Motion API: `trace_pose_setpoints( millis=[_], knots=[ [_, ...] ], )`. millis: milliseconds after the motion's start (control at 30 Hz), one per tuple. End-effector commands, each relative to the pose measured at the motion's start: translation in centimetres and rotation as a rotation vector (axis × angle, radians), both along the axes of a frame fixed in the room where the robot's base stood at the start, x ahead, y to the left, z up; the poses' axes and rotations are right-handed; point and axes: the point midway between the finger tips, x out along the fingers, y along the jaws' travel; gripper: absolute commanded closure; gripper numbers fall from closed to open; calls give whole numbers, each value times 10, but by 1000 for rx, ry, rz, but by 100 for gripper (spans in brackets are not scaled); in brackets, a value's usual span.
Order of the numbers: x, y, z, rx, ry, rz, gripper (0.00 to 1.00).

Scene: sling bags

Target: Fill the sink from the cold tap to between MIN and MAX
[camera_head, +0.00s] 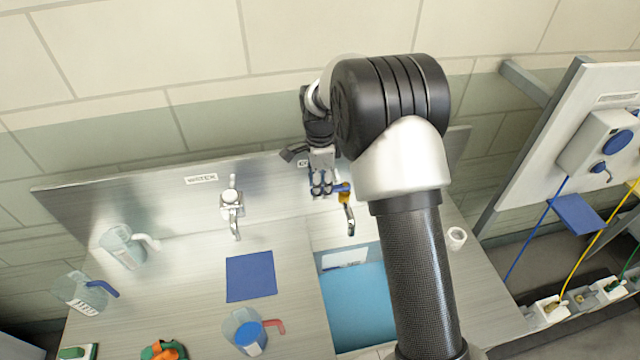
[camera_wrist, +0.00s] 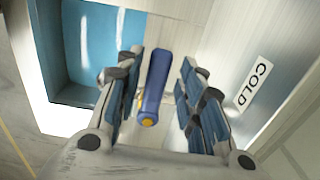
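The cold tap's blue lever (camera_wrist: 155,85) with a yellow end stands between my gripper's fingers in the wrist view. My gripper (camera_wrist: 165,100) is open, with a finger on either side of the lever and gaps visible. In the head view my gripper (camera_head: 322,187) is at the back panel, just left of the tap's yellow body and dark spout (camera_head: 348,215). A COLD label (camera_wrist: 253,83) is on the panel. The sink (camera_head: 358,305) below looks blue inside, with a white plate (camera_head: 345,258) on its back wall. MIN and MAX marks are not readable, and my arm hides the sink's right side.
A second tap (camera_head: 231,205) stands left under a WATER label (camera_head: 201,179). Clear jugs (camera_head: 122,246), (camera_head: 80,292), (camera_head: 247,331) and a blue mat (camera_head: 251,276) are on the counter. A white cup (camera_head: 456,238) stands right. Cables hang from a board at far right.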

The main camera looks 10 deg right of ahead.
Motion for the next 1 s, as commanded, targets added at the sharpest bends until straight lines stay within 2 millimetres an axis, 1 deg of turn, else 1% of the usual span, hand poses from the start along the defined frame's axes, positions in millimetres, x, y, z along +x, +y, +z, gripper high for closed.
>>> trace_pose_setpoints(
  millis=[300,367,433,567,800,900,1000],
  knots=[
    [0,0,0,0,1,2,60],
    [0,0,2,0,0,3,60],
    [0,0,9,0,-2,3,60],
    [1,0,30,0,-4,3,60],
    [1,0,82,0,-4,2,60],
    [0,0,99,0,-2,2,60],
    [0,0,111,0,0,2,60]
  ],
)
